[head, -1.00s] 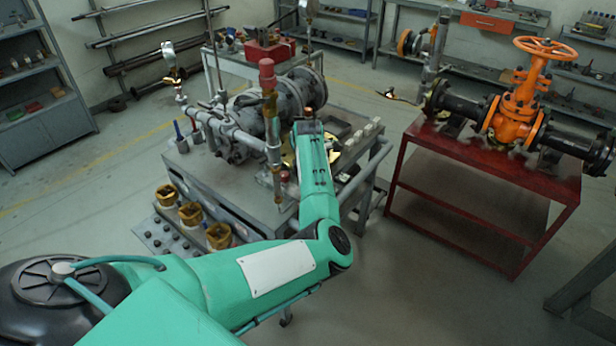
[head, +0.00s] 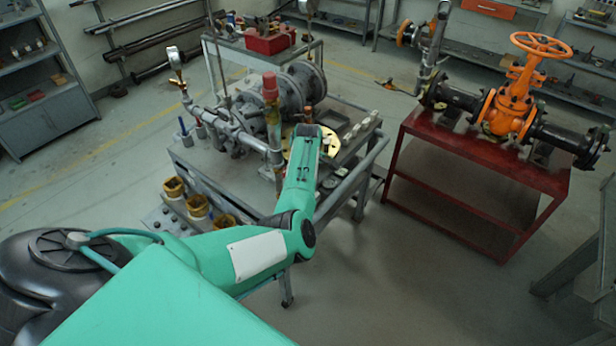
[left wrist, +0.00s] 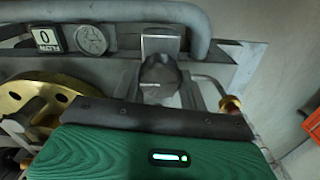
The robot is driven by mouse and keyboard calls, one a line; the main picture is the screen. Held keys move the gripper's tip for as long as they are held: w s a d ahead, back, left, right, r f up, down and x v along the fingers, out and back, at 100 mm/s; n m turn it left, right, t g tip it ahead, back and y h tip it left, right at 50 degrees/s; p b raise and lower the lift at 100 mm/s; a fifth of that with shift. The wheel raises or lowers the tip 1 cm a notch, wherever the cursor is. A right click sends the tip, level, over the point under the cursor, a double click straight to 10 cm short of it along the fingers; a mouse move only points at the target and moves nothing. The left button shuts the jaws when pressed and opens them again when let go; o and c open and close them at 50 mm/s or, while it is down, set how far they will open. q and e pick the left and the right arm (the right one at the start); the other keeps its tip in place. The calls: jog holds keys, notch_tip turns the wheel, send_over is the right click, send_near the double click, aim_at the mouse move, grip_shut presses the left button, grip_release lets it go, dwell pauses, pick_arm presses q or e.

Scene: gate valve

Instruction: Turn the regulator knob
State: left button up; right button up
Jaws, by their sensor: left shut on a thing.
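My left arm reaches over the grey workbench (head: 222,178) to the pipe assembly. My left gripper (left wrist: 160,88) shows in the left wrist view as a green body with a dark front edge. A dark rounded knob (left wrist: 160,70) sits just beyond that edge, in front of a pale grey block. The gripper is shut on this knob, though its fingertips are largely hidden. In the head view my own arm hides the knob and the gripper's tips. My right gripper is in neither view.
A brass flange (left wrist: 32,92) lies left of the gripper, near a small gauge (left wrist: 91,39). A thick grey pipe (left wrist: 120,12) crosses above. A red-capped upright pipe (head: 271,105) stands left of my arm. A red table (head: 480,165) bears an orange valve (head: 515,100).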

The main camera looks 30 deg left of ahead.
pick_arm(q)
jog(key=m+p, duration=0.1)
jog(key=m, duration=0.1)
jog(key=m+p, duration=0.1)
jog(key=shift+r+m, duration=0.2)
jog(key=shift+m, duration=0.2)
jog(key=m+p, duration=0.2)
jog(key=m, duration=0.2)
jog(key=shift+f+m, duration=0.1)
jog(key=shift+m, duration=0.2)
jog(key=m+p, duration=0.1)
jog(key=m, duration=0.3)
jog(key=shift+a, duration=0.1)
jog(key=m+p, duration=0.1)
jog(key=m, duration=0.3)
jog(key=shift+m, duration=0.5)
jog(key=o, duration=1)
